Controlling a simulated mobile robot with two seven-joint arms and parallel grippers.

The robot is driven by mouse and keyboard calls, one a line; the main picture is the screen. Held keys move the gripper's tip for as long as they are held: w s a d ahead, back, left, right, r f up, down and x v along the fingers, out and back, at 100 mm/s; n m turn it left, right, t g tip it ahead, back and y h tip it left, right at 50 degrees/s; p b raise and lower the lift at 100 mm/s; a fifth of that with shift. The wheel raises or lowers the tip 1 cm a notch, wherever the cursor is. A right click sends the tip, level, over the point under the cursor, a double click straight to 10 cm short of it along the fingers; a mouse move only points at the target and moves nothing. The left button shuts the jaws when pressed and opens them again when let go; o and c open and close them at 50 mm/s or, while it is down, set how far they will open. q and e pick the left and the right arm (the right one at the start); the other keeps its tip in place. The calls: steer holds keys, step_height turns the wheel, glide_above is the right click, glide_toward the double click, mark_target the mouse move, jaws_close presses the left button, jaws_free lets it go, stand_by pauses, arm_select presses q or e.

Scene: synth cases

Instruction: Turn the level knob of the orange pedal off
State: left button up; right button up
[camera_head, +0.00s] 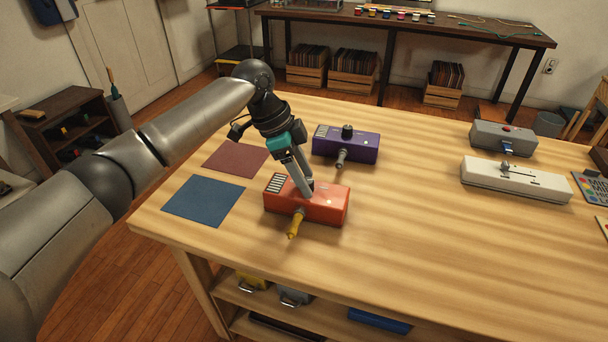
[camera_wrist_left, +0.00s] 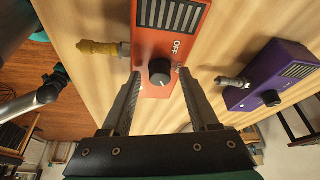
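The orange pedal (camera_head: 335,210) sits on the wooden table with a yellow plug (camera_head: 296,224) in its near side. In the left wrist view the orange pedal (camera_wrist_left: 172,22) shows a round black knob (camera_wrist_left: 160,71), an "OFF" marking beside it and a grey slotted panel. My left gripper (camera_head: 306,190) points down at the pedal's top. In the left wrist view its two fingers (camera_wrist_left: 160,76) are spread on either side of the knob, with gaps visible. The knob is hard to make out in the head view behind the fingers. My right gripper is not seen.
A purple pedal (camera_head: 362,149) with a grey plug stands just behind the orange one. A blue mat (camera_head: 204,200) and a maroon mat (camera_head: 236,160) lie to the left. A grey pedal (camera_head: 503,138) and a white box (camera_head: 515,178) are at the right. The table's middle is clear.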

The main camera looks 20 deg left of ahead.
arm_select(q)
jaws_close()
stand_by(0.5)
